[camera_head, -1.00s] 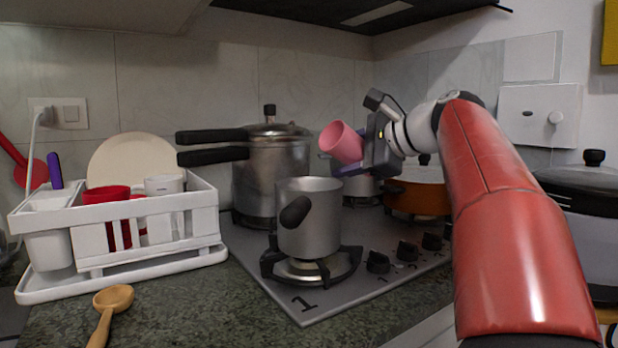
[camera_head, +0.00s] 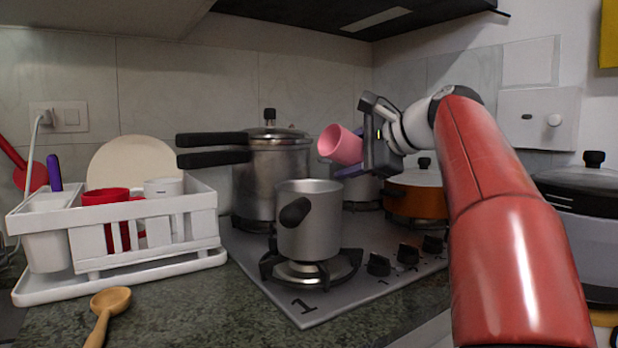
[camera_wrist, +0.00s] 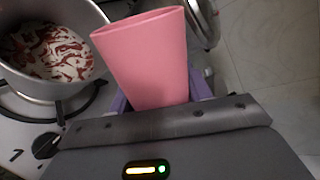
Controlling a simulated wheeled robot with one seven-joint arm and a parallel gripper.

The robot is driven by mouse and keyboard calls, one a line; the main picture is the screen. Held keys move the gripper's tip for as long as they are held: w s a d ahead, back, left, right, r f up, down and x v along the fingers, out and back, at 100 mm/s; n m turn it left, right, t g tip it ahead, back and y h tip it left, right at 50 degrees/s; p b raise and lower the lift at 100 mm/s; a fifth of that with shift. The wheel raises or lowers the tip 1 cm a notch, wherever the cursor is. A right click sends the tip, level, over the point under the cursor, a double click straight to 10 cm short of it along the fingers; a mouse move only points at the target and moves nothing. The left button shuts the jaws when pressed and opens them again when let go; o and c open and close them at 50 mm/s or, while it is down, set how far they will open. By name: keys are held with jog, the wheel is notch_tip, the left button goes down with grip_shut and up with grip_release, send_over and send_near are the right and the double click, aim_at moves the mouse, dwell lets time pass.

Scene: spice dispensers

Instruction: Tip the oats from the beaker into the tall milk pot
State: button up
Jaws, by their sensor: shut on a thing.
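The pink beaker (camera_head: 345,147) is held tilted by my gripper (camera_head: 358,150), its mouth toward the left in the head view. My gripper is shut on it, with purple fingers at its sides; the beaker also shows in the wrist view (camera_wrist: 145,60). The steel milk pot (camera_head: 310,225) with a black handle stands upright on the front burner, below and left of the beaker. In the wrist view, the pot (camera_wrist: 75,85) holds white content with reddish-brown pieces on it. The beaker's inside is barely visible, so I cannot tell what is left in it.
A pressure cooker (camera_head: 275,175) stands behind the pot. An orange pan (camera_head: 415,200) stands at the right on the hob (camera_head: 265,270). A white dish rack (camera_head: 150,260) and a wooden spoon (camera_head: 107,305) are at the left. Open air lies above the pot.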

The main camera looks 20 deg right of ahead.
aim_at(332, 128)
jog(key=shift+r+n, duration=0.25)
jog(key=shift+n, duration=0.15)
jog(key=shift+s+a+r+n+h, duration=0.25)
jog(key=shift+a+r+n+h, duration=0.35)
jog(key=shift+a+h, duration=0.15)
dwell(0.6)
jog(key=shift+s+a+r+n+t+h+p, duration=0.15)
jog(key=shift+r+n+t+h+p, duration=0.15)
jog(key=shift+r+n+h, duration=0.25)
jog(key=shift+a+r+n+t+h+p, duration=0.2)
jog(key=shift+r+n+h+p, duration=0.1)
jog(key=shift+r+n, duration=0.3)
dwell(1.3)
jog(key=shift+s+a+r+n+t+h, duration=0.15)
jog(key=shift+a+r+n+t+h, duration=0.1)
jog(key=shift+a+r+n+h, duration=0.4)
jog(key=shift+s+a+r+n+t+h, duration=0.15)
jog(key=shift+r+n+t+h, duration=0.25)
jog(key=shift+n, duration=0.5)
dwell(2.2)
